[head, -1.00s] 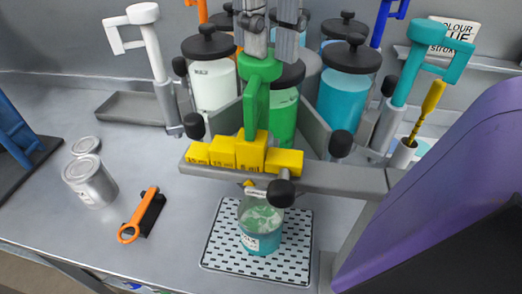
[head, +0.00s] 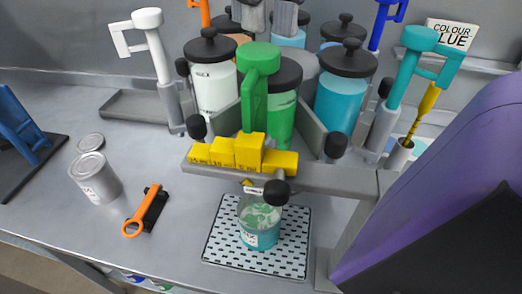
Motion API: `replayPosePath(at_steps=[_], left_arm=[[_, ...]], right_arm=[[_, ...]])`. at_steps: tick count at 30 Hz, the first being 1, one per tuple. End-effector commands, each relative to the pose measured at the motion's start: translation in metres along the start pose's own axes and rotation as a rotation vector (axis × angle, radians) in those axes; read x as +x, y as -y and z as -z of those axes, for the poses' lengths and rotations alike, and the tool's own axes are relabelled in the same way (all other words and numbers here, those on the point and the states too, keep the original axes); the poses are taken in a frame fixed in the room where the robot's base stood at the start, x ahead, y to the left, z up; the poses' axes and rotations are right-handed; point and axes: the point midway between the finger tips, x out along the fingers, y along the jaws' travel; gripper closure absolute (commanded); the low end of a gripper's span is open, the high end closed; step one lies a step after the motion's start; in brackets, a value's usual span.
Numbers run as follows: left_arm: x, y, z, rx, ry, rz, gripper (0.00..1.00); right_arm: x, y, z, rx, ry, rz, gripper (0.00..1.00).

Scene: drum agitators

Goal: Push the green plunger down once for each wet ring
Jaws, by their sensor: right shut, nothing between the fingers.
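The green plunger (head: 260,58) stands above the yellow stepped block (head: 243,153), in front of a black-lidded jar of green liquid (head: 281,121). My right gripper (head: 270,18) is at the top edge, above the green plunger. It is shut and empty, apart from the plunger's cap. Only the ends of its fingers show. Below the block, a clear jar (head: 259,228) with teal liquid and a green patch on top stands on a perforated mat (head: 225,250). I cannot make out any wet ring. My left gripper is not in view.
White (head: 149,45), teal (head: 407,75) and other coloured plungers stand around the jars. A grey bar (head: 335,179) with black knobs crosses in front. The front-left counter is mostly clear.

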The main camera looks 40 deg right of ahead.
Motion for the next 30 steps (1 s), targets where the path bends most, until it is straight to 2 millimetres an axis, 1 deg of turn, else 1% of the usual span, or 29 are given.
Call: replayPosePath(at_steps=[13,30], left_arm=[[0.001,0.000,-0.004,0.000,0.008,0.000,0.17],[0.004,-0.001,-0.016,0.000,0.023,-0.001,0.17]], right_arm=[[0.002,0.000,0.000,0.000,0.000,-0.001,1.00],[0.025,0.000,0.000,-0.001,-0.002,-0.001,1.00]])
